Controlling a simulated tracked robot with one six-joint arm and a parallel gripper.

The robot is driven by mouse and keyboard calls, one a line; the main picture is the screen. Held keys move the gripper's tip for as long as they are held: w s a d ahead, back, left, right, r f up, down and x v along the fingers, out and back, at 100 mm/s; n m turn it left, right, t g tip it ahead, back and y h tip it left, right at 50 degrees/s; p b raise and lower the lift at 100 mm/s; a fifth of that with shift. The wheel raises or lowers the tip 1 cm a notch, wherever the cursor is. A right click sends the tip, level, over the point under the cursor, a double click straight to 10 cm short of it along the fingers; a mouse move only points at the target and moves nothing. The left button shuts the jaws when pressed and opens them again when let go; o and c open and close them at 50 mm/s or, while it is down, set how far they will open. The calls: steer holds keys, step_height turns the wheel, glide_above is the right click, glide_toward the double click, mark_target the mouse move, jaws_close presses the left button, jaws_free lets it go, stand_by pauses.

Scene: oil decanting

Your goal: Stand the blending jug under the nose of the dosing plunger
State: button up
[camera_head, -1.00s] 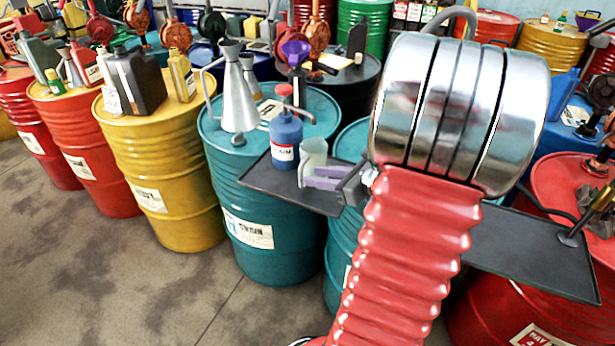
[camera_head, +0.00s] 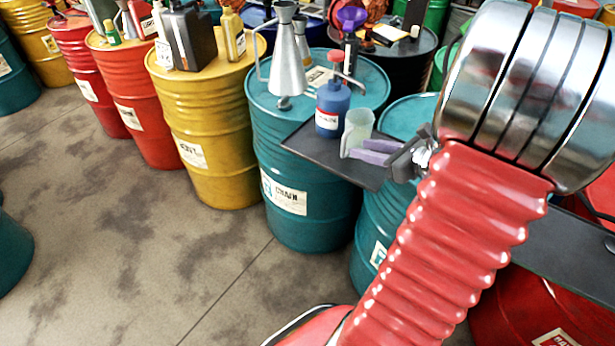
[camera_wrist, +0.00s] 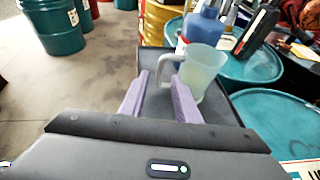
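The blending jug (camera_head: 359,125), pale and translucent, stands upright on a dark tray, close to the dosing plunger. The dosing plunger (camera_head: 332,108) is a blue bottle with a red pump head, its nose (camera_head: 350,80) pointing to the right, toward the jug's side. My gripper (camera_head: 353,150) is low beside the jug, its purple fingers level with the jug's lower part. In the wrist view the fingers (camera_wrist: 160,77) are apart, and the jug's handle (camera_wrist: 164,70) shows between and just beyond their tips. The jug (camera_wrist: 206,68) is right of them, the plunger (camera_wrist: 203,30) behind it.
The dark tray (camera_head: 315,157) lies between teal drums. A metal funnel can (camera_head: 287,70) stands on the teal drum behind it. A yellow drum (camera_head: 207,130) and red drums stand to the left. Bare floor (camera_head: 130,250) is open at lower left.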

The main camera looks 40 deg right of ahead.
steer(key=a+r+n+g+y, duration=0.2)
steer(key=a+n+g+y, duration=0.35)
steer(key=a+n, duration=1.45)
steer(key=s+a+r+n+g+h, duration=0.1)
steer(key=s+a+r+n+h, duration=0.2)
steer(key=a+n, duration=0.3)
steer(key=s+a+r+n+g+h, duration=0.1)
steer(key=s+a+r+n+h, duration=0.2)
steer(key=a+n, duration=0.4)
steer(key=shift+s+n+h, duration=0.45)
steer(key=shift+n+h, duration=0.15)
steer(key=shift+h, duration=0.05)
stand_by(0.6)
